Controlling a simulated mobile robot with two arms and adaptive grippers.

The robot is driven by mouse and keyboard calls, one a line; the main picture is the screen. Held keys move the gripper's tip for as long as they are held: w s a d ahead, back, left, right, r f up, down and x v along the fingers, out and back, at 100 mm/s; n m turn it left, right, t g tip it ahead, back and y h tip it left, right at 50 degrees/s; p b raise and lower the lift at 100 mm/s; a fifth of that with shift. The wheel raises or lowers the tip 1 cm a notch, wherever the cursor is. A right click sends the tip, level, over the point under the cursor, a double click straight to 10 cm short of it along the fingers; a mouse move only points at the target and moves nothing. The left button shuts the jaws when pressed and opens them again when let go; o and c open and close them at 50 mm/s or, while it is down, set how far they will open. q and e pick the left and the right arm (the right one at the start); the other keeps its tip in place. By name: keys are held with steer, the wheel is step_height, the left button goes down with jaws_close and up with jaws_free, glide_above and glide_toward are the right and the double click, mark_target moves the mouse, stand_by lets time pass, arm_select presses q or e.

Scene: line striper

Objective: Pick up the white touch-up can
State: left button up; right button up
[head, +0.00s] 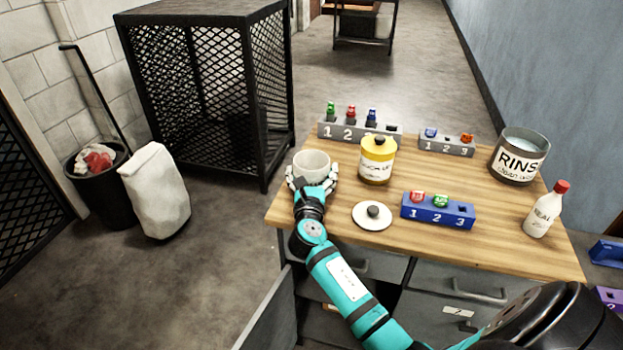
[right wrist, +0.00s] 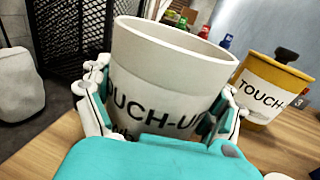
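The white touch-up can (head: 311,164) is an open-topped pale cup near the left edge of the wooden table. In the right wrist view the can (right wrist: 165,80) fills the middle, with "TOUCH-UP" on its label. My right gripper (head: 312,182) has its fingers on both sides of the can, appearing to press against its wall. The can is upright in the head view; whether its base touches the table is hidden by the gripper. My left gripper is not in view.
A yellow touch-up can (head: 377,160) stands just right of the white one. A white lid (head: 372,215) lies in front. A blue numbered rack (head: 437,210), a rinse pot (head: 519,157) and a red-capped bottle (head: 546,209) stand further right. Grey numbered racks (head: 360,131) line the back.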

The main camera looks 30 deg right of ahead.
steer(key=c, duration=0.8)
steer(key=shift+r, duration=0.2)
